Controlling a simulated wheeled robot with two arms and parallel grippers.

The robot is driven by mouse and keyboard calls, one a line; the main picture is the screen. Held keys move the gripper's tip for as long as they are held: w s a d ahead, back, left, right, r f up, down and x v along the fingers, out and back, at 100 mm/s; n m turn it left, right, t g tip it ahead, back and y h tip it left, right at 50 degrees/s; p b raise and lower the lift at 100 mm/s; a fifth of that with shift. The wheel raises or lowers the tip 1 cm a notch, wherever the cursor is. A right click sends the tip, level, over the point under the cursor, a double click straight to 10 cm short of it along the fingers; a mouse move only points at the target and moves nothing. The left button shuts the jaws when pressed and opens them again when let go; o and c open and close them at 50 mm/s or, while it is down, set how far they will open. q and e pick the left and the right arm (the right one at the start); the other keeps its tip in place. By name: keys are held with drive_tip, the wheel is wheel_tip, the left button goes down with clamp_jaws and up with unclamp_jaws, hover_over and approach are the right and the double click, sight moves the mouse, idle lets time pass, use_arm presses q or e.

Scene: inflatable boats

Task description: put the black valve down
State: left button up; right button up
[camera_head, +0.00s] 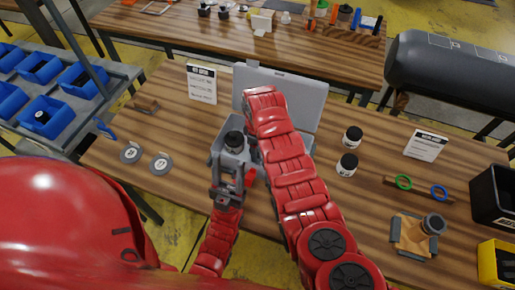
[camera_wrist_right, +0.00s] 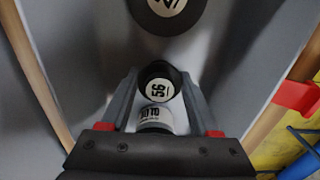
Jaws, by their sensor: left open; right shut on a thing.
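The black valve, a short cylinder with a black top marked 56 and a white printed band, is between the fingers of my right gripper (camera_wrist_right: 160,100) in the right wrist view (camera_wrist_right: 158,85). The right gripper is shut on it; in the head view my right arm hides this gripper. Grey walls surround the valve, and I cannot tell whether it touches a surface below. A second black round piece with a white label (camera_wrist_right: 168,10) is just beyond it. In the head view a black piece (camera_head: 233,142) shows at the grey case (camera_head: 217,150). My left gripper (camera_head: 230,188) is open at the case's near edge.
The case's raised lid (camera_head: 310,95) stands behind my right arm. Two black-capped white jars (camera_head: 352,137) (camera_head: 347,165) stand to the right. Two grey discs (camera_head: 130,153) (camera_head: 160,163) lie left. A wooden holder with rings (camera_head: 420,188) and a brown fixture (camera_head: 412,235) are right.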

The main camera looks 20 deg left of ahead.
drive_tip(key=o, duration=1.4)
drive_tip(key=shift+c, duration=0.2)
drive_tip(key=shift+r, duration=0.25)
wheel_tip(320, 180, up, 5)
drive_tip(key=shift+r+b, duration=0.1)
drive_tip(key=shift+b, duration=0.6)
wheel_tip(320, 180, up, 6)
drive_tip(key=p, duration=0.3)
drive_tip(key=shift+r, duration=0.25)
